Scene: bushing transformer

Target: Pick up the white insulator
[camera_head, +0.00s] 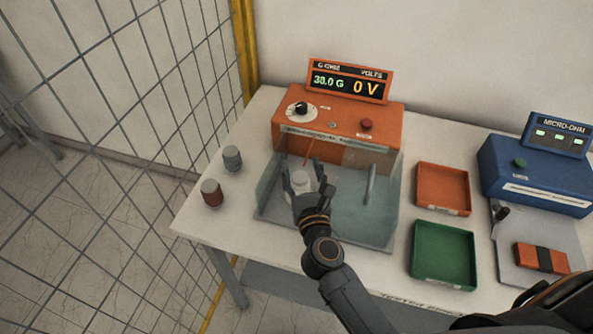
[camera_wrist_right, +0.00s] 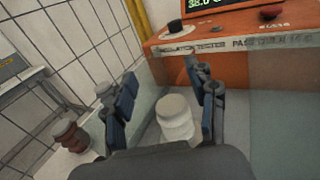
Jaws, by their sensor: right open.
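The white insulator (camera_head: 301,181) stands upright inside the clear-walled chamber of the orange insulation tester (camera_head: 340,128). It also shows in the right wrist view (camera_wrist_right: 175,116), between the fingers and a little beyond them. My right gripper (camera_head: 304,182) is open, with a finger on either side of the insulator as seen in both views. I cannot tell whether a finger touches it. The gripper's palm hides the insulator's lower part in the wrist view. My left gripper is not in view.
A grey insulator (camera_head: 232,158) and a brown-red insulator (camera_head: 212,193) stand left of the chamber. An orange tray (camera_head: 442,166) and a green tray (camera_head: 415,262) lie to its right. A blue micro-ohm meter (camera_head: 540,178) stands farther right. A wire fence (camera_head: 130,130) borders the left side.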

